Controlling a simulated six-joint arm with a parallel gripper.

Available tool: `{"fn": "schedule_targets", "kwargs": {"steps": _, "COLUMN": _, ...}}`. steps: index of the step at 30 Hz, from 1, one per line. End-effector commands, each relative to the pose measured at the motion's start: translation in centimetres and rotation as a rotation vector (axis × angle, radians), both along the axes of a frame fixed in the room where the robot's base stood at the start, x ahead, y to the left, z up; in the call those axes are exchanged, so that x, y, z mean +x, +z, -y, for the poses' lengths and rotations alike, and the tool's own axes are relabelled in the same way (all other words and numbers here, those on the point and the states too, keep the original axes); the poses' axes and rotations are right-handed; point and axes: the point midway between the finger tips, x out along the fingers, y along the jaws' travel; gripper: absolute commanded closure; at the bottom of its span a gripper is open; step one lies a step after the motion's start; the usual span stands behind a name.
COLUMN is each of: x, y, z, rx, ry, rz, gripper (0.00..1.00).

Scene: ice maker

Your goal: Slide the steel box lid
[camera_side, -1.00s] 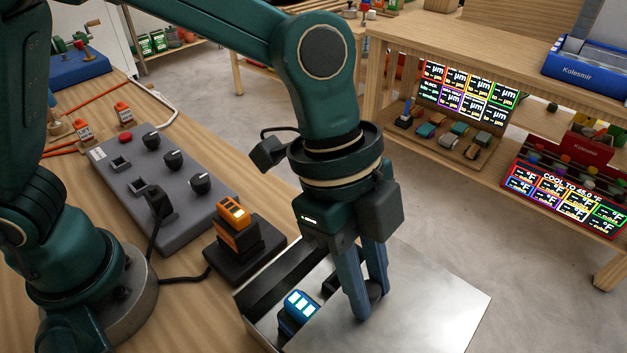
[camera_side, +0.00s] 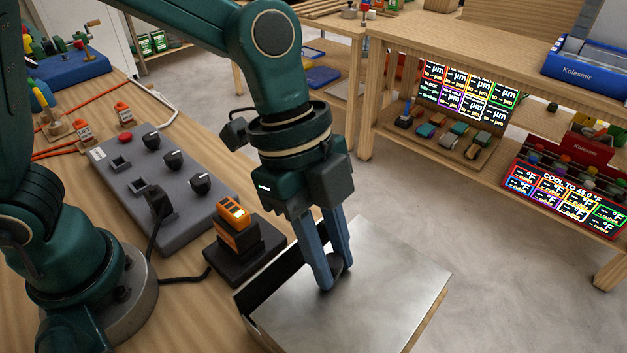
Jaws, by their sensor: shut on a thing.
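The steel box (camera_side: 262,290) stands at the front edge of the wooden bench, with its dark interior showing only as a narrow gap at the back left. Its flat steel lid (camera_side: 385,280) lies over most of the box top. My gripper (camera_side: 330,283) points down at the lid's left part, with its blue fingers shut on the dark round lid knob (camera_side: 337,266). The knob is partly hidden by the fingers. The inside of the box is mostly hidden under the lid.
An orange meter (camera_side: 235,215) on a black stand is close behind the box. A grey control panel (camera_side: 165,185) with knobs and a black cable lies to the left. A shelf with display boards (camera_side: 465,90) stands at the right, across open floor.

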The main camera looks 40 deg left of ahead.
Motion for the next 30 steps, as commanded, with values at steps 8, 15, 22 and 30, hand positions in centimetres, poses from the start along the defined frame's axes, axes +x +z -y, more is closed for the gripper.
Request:
{"fn": "schedule_targets", "kwargs": {"steps": 8, "x": 0.1, "y": 0.1, "z": -1.3, "rx": -0.004, "ry": 0.004, "rz": 0.005, "gripper": 1.00}}
{"fn": "schedule_targets", "kwargs": {"steps": 15, "x": 0.1, "y": 0.2, "z": -2.5, "rx": -0.004, "ry": 0.005, "rz": 0.005, "gripper": 1.00}}
{"fn": "schedule_targets", "kwargs": {"steps": 22, "x": 0.1, "y": 0.2, "z": -3.4, "rx": -0.005, "ry": 0.003, "rz": 0.006, "gripper": 0.65}}
{"fn": "schedule_targets", "kwargs": {"steps": 30, "x": 0.1, "y": 0.1, "z": -3.3, "rx": -0.002, "ry": 0.001, "rz": 0.003, "gripper": 0.43}}
